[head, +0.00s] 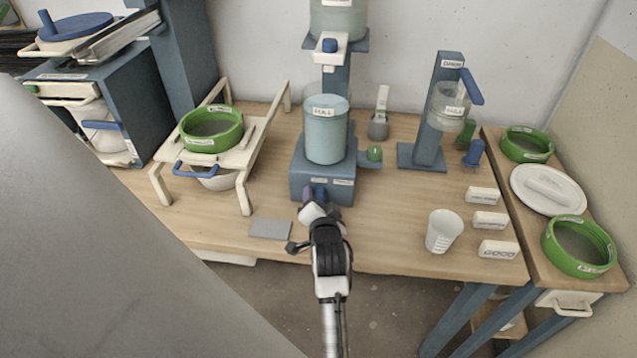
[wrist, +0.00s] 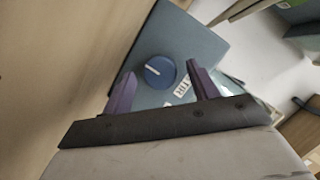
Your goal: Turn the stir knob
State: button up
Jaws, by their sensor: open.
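The stir knob is a round blue knob (wrist: 159,72) with a white pointer line, on the front of the blue-grey stirrer base (head: 304,180). In the wrist view it lies between the two purple fingers of my gripper (wrist: 161,76), with a gap visible on each side. My gripper is open and holds nothing. In the head view my gripper (head: 313,197) is at the base's front face, and the knob is partly hidden there. A light blue lidded container (head: 326,135) labelled "HULL" stands on the base.
A grey plate (head: 270,229) lies at the table's front edge, left of my arm. A white cup (head: 443,231) and labelled white blocks (head: 490,220) stand to the right. A green knob (head: 375,153) sticks out right of the base. A sieve stand (head: 247,190) is on the left.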

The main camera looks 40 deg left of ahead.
jog(key=shift+w+a+f, duration=0.1)
jog(key=shift+w+a, duration=0.15)
jog(key=shift+a, duration=0.05)
jog(key=c, duration=1)
